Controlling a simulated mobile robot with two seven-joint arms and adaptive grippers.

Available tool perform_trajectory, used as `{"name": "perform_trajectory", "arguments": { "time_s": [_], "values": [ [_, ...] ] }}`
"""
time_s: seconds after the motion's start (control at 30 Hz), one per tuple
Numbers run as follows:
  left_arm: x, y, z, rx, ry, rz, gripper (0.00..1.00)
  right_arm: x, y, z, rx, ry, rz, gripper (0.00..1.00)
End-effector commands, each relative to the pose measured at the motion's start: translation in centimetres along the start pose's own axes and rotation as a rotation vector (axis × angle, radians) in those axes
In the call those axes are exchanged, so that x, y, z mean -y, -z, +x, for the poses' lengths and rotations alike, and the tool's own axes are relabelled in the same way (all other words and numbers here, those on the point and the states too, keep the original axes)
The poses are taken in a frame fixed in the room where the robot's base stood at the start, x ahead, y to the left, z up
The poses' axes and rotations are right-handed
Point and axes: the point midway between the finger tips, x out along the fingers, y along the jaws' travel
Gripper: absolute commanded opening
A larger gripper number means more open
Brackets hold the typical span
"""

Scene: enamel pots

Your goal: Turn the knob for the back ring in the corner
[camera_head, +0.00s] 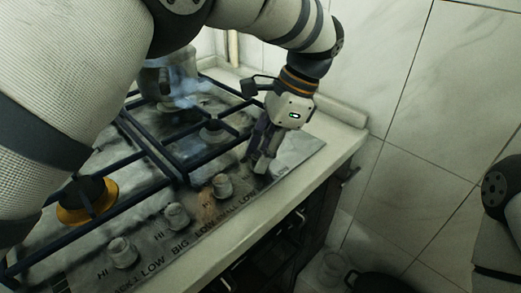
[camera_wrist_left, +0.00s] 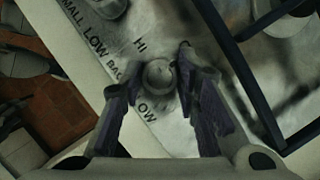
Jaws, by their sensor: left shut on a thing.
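The stove's control panel (camera_head: 200,215) carries a row of pale round knobs along its front edge. My left gripper (camera_head: 262,158) reaches down over the knob at the far end of the row. In the left wrist view this knob (camera_wrist_left: 158,75) sits between the fingertips of the left gripper (camera_wrist_left: 160,72), which is shut on it. Lettering by the knob reads "HI", "LOW" and partly hidden "BACK". My right gripper is out of view; only part of the right arm shows at the right edge.
Other knobs, such as the nearest one (camera_head: 122,252), stand along the panel. Dark pan grates (camera_head: 165,160) cover the burners. A hazy blue flame shows by a metal pot (camera_head: 155,82) at the back. A tiled wall (camera_head: 430,130) stands right of the counter.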

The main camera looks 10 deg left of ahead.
Motion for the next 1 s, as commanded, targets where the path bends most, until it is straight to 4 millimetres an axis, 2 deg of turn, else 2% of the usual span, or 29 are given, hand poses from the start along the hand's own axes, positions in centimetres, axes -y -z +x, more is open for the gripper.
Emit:
{"name": "perform_trajectory", "arguments": {
  "time_s": [0.4, 0.97, 1.0],
  "values": [
    [-0.12, 0.03, -0.11, -0.003, 0.071, 0.165, 0.01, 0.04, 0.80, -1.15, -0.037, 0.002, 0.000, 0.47],
    [-0.15, 0.09, 0.05, -0.002, 0.078, 0.192, 0.01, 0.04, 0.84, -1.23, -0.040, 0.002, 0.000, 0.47],
    [-0.15, 0.09, 0.05, -0.002, 0.078, 0.192, 0.33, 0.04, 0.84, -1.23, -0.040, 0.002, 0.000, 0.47]
  ]
}}
